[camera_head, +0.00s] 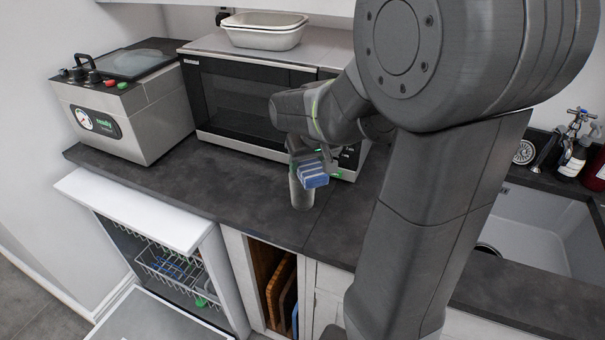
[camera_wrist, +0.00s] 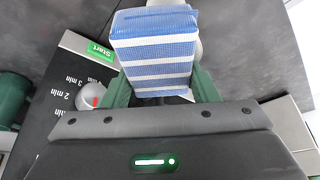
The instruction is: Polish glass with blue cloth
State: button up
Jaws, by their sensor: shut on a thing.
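My gripper (camera_head: 318,165) is shut on a folded blue cloth with white stripes (camera_head: 312,176), low over the dark counter in front of the microwave. In the wrist view the cloth (camera_wrist: 155,50) sits as a thick pad between the green fingers of the gripper (camera_wrist: 160,88). I cannot tell whether cloth and glass touch. A pale rounded edge shows behind the cloth in the wrist view.
The microwave (camera_head: 245,100) stands close behind, with white trays (camera_head: 264,32) on top. A grey machine with a gauge (camera_head: 125,105) is at the left. An open dishwasher (camera_head: 165,265) is below the counter. The sink (camera_head: 535,230) and bottles are at the right.

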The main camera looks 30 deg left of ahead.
notch_tip(320, 180, up, 7)
jog(key=p, duration=0.5)
jog(key=shift+r, duration=0.15)
